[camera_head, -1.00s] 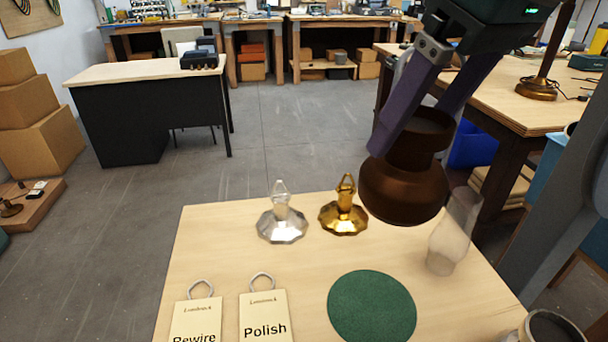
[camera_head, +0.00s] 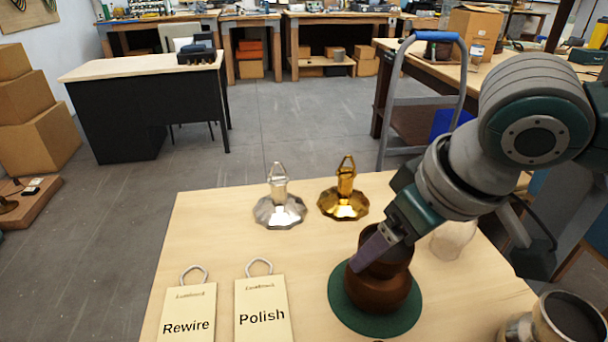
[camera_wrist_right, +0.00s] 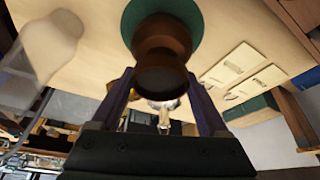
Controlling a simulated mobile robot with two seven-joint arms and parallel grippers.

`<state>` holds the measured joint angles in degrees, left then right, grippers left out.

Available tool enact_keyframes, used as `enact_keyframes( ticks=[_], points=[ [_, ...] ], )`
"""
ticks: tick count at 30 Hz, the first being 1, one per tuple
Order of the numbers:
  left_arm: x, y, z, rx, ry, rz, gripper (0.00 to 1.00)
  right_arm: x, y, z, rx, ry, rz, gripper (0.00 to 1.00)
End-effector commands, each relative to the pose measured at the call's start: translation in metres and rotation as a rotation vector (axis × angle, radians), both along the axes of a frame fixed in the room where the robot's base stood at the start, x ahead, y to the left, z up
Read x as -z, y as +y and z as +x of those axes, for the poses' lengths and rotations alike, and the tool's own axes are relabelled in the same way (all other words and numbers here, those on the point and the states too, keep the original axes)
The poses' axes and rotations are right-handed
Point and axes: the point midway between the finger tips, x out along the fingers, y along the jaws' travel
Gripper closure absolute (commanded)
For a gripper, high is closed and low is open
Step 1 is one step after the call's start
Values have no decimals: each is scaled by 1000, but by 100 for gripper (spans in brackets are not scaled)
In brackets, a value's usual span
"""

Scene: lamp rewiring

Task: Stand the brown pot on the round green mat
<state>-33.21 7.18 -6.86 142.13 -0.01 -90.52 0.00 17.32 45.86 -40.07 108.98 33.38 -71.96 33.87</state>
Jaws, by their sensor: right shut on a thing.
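The brown pot (camera_head: 378,290) is upright over the round green mat (camera_head: 350,318), with its base inside the mat's edge. It looks seated on the mat, but I cannot tell for certain that it touches. My right gripper (camera_head: 374,247) reaches down from the right and is shut on the pot's neck. In the right wrist view the pot (camera_wrist_right: 162,42) lies between the two purple fingers, with the mat (camera_wrist_right: 197,18) behind it. The far finger is hidden in the head view. My left gripper is not in view.
A silver lamp part (camera_head: 279,208) and a gold one (camera_head: 344,202) stand behind the mat. A translucent glass piece (camera_head: 455,240) is right of the pot, partly behind my arm. The Rewire (camera_head: 188,315) and Polish (camera_head: 262,310) tags lie left. A grey container (camera_head: 570,320) stands front right.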

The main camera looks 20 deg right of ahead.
Motion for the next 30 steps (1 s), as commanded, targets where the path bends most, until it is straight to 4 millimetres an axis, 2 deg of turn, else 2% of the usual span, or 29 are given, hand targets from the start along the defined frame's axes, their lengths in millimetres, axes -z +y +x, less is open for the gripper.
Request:
enact_keyframes(
  ticks=[11, 12, 17, 18, 26, 30],
  points=[
    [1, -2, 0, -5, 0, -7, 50, 4, 0, 1, 0, -3, 0, 100],
    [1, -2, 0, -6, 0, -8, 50, 6, 0, 0, 0, -1, -1, 21],
    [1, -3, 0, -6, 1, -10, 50, 5, 0, 0, 0, -1, -1, 3],
    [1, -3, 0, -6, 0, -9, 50, 5, 0, 0, 0, -1, -1, 0],
    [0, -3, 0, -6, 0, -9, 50, 3, 0, 1, 0, -2, 0, 0],
    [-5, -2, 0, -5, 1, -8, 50, -14, -1, -5, 0, -4, 0, 0]
  ],
)
